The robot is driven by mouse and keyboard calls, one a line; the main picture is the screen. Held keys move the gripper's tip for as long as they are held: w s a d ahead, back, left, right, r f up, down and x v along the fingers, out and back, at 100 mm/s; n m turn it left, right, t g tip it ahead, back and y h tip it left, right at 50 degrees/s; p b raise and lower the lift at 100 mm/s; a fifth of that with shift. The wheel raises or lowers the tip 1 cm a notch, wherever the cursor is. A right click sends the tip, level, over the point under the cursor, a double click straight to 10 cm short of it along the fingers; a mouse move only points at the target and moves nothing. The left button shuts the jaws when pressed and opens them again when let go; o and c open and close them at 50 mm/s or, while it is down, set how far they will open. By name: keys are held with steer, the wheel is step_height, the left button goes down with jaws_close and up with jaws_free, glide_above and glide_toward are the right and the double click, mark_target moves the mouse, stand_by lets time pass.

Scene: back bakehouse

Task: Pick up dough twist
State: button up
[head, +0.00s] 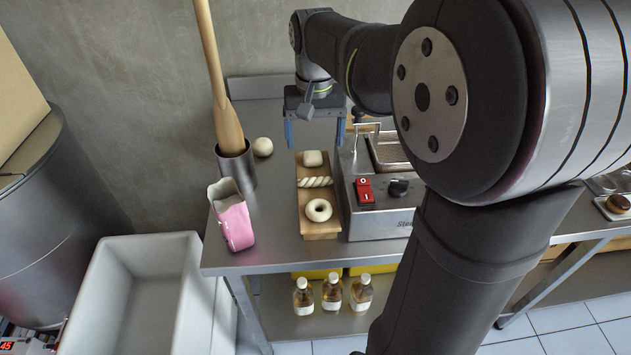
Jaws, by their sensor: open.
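The dough twist (315,182) is a pale, ridged, rope-like piece lying crosswise on a narrow wooden board (322,231) on the steel table. It lies between a square dough piece (312,158) behind it and a dough ring (319,209) in front. My gripper (315,142) is open, with blue fingers pointing down, above the far end of the board. It looks empty and appears nearer the square piece than the twist. How high the fingertips are above the board is hard to tell.
A fryer (384,219) with a red switch stands close against the board's right side. Left are a pink paper bag (233,214), a metal pot (238,170) holding a tall wooden paddle (220,95), and a dough ball (263,147). The steel tabletop (277,220) is clear between bag and board.

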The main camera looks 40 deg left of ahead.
glide_above(315, 178)
steer(key=f, duration=0.6)
steer(key=shift+s+d+f, duration=0.3)
steer(key=shift+f, duration=0.05)
steer(key=shift+w+a+f, duration=0.15)
steer(key=shift+f, duration=1.2)
steer(key=shift+w+a+f, duration=0.1)
steer(key=shift+w+f, duration=0.05)
steer(key=shift+f, duration=1.15)
steer(key=c, duration=0.4)
